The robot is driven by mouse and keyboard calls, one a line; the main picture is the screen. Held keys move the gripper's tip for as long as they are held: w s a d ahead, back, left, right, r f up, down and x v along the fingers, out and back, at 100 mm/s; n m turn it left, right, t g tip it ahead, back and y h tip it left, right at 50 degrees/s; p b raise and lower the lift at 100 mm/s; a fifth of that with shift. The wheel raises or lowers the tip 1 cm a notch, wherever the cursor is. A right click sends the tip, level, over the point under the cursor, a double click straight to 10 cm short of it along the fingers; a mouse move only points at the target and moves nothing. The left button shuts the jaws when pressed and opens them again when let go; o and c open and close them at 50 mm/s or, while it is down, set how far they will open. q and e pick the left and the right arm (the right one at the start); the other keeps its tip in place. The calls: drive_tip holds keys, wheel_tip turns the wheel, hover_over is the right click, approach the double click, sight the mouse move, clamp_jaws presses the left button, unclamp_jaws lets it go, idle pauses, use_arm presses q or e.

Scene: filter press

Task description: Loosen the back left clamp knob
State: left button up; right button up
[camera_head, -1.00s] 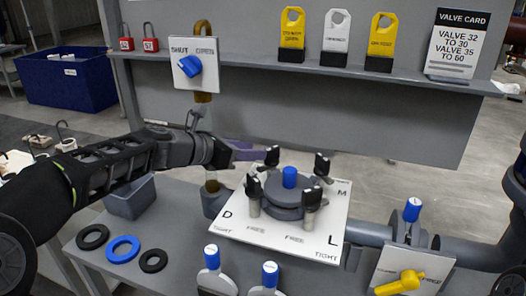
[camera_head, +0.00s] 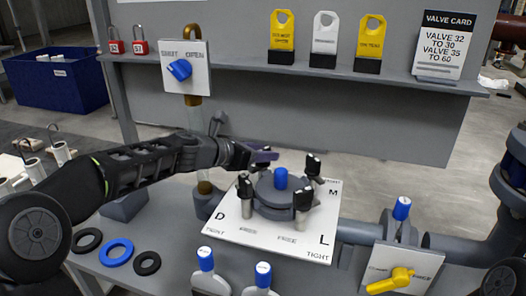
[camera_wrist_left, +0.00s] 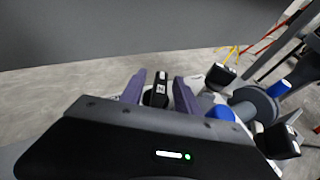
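The clamp lid (camera_head: 266,192) is a grey disc with a blue centre cap (camera_head: 281,178) on a white plate (camera_head: 240,228). Black clamp knobs stand around it: front left (camera_head: 244,187), front right (camera_head: 303,198) and back right (camera_head: 313,166). My left gripper (camera_head: 265,156) is at the back left knob, which it mostly hides in the head view. In the left wrist view the black back left knob (camera_wrist_left: 157,90) stands between my two purple fingers (camera_wrist_left: 160,95). The fingers are apart, with a narrow gap on the right side of the knob. My right gripper is out of view.
A panel with a blue switch (camera_head: 180,70) and a shelf (camera_head: 300,72) with tags stands behind. Black and blue rings (camera_head: 117,252) lie at the left front. Blue-topped handles (camera_head: 206,260) stand in front of the plate. A yellow-handled valve (camera_head: 392,281) is at the right.

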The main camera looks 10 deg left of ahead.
use_arm(q)
clamp_jaws()
idle(0.3)
idle(0.3)
